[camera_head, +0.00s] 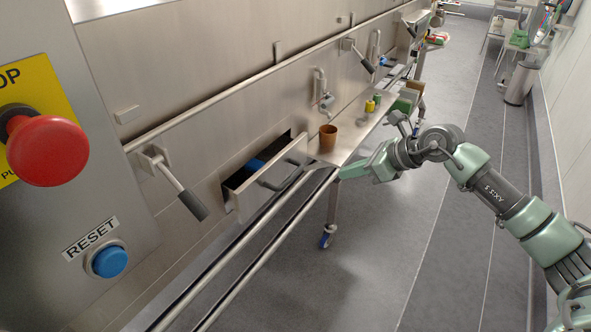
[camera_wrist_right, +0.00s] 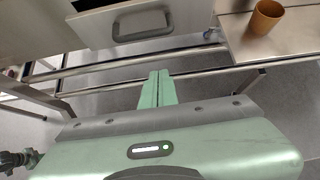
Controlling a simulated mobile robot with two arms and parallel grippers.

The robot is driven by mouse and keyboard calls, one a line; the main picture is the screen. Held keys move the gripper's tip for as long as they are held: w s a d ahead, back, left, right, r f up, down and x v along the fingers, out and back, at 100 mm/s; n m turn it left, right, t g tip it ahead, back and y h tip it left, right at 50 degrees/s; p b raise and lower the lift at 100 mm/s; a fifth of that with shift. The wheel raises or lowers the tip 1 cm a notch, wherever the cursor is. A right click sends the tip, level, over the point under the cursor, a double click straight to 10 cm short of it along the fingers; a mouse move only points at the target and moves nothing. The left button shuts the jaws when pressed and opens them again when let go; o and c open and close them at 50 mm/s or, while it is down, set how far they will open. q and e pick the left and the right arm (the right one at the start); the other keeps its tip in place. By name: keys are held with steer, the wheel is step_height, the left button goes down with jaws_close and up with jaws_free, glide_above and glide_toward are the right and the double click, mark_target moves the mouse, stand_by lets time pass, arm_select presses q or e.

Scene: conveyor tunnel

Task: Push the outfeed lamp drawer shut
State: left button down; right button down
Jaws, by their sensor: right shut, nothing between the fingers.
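A steel drawer (camera_head: 241,203) stands partly pulled out of the metal wall in the head view. It has a grey bar handle on its front, and something blue (camera_head: 255,164) lies inside. In the right wrist view its front (camera_wrist_right: 95,30) and handle (camera_wrist_right: 143,25) are at the top. My right gripper (camera_head: 346,172) is shut and empty, to the right of the drawer front and apart from it. In the right wrist view its closed fingers (camera_wrist_right: 158,76) point toward the drawer, below the handle in the picture. My left gripper is not in view.
A steel shelf (camera_head: 350,133) beside the drawer carries a brown cup (camera_head: 328,138) and small green and yellow items. Rails (camera_head: 265,221) run below the drawer. A lever (camera_head: 180,187) juts out left of it. A red stop button (camera_head: 47,150) and blue reset button (camera_head: 110,261) are nearer.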

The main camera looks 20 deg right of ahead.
steer(key=w+a+r+p+x, duration=0.1)
steer(key=p+x, duration=0.3)
steer(key=x, duration=0.8)
steer(key=shift+w+a+r, duration=0.2)
steer(key=shift+w+r, duration=0.2)
steer(key=shift+r, duration=0.1)
steer(key=w+a+b, duration=0.2)
steer(key=w, duration=0.1)
steer(key=shift+w+a+f, duration=0.15)
steer(key=shift+w+a, duration=0.05)
steer(key=shift+a, duration=0.1)
steer(key=shift+b, duration=0.3)
steer(key=shift+r, duration=0.3)
